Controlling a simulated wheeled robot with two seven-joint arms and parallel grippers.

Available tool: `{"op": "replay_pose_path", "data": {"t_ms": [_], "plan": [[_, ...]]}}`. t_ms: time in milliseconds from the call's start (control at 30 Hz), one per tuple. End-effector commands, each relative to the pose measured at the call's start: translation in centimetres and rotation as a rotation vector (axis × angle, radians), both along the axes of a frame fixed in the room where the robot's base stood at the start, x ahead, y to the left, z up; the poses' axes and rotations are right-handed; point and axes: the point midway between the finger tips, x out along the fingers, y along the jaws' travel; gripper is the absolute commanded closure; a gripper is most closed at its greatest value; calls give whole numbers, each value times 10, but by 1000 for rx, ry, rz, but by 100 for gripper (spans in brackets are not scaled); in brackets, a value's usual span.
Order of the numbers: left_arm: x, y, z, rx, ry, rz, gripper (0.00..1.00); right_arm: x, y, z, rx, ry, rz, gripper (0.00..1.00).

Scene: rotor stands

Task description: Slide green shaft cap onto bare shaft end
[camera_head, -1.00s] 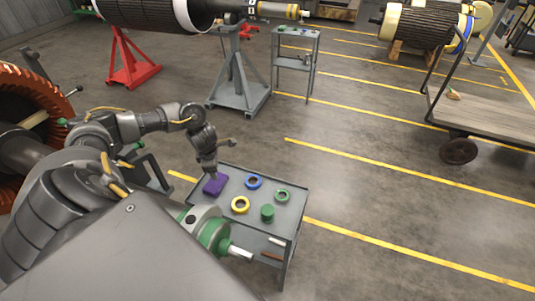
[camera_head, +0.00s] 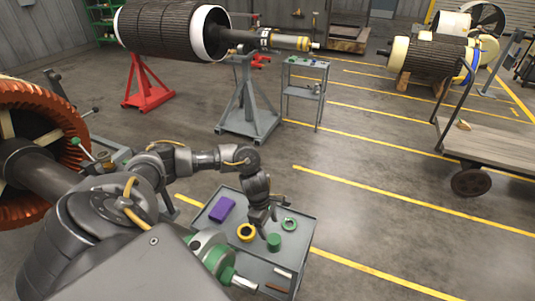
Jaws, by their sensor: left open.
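The green shaft cap (camera_head: 274,242), a short green cylinder, stands upright on the tray cart's top. My left gripper (camera_head: 263,227) is open and empty, pointing down just behind and left of the cap; contact cannot be told. A green ring (camera_head: 289,224) lies behind and right of the cap, and a yellow ring (camera_head: 246,232) lies to its left. In front, a shaft with a green band (camera_head: 217,262) ends in a bare silver end (camera_head: 243,281); its rear part is hidden by my body. My right gripper is not in view.
The grey cart (camera_head: 302,236) also holds a purple block (camera_head: 222,209); its lower shelf carries small rods. A large rotor (camera_head: 170,30) rests on red and grey stands behind. A flat trolley (camera_head: 490,150) stands right. Floor right of the cart is clear.

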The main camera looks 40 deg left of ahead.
Motion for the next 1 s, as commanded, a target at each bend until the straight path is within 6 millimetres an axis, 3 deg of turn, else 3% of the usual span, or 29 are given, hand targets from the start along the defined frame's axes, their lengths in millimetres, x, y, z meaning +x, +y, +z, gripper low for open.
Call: {"op": "replay_pose_path", "data": {"t_ms": [200,433,600,900,1000], "plan": [[1,-8,-35,-1,3,0,39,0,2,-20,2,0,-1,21],[4,-15,-69,1,0,0,39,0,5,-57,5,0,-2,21],[5,-18,-78,1,0,0,39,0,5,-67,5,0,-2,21],[5,-18,-77,1,1,1,39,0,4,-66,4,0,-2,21],[5,-18,-77,1,1,1,52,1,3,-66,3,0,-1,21]]}}
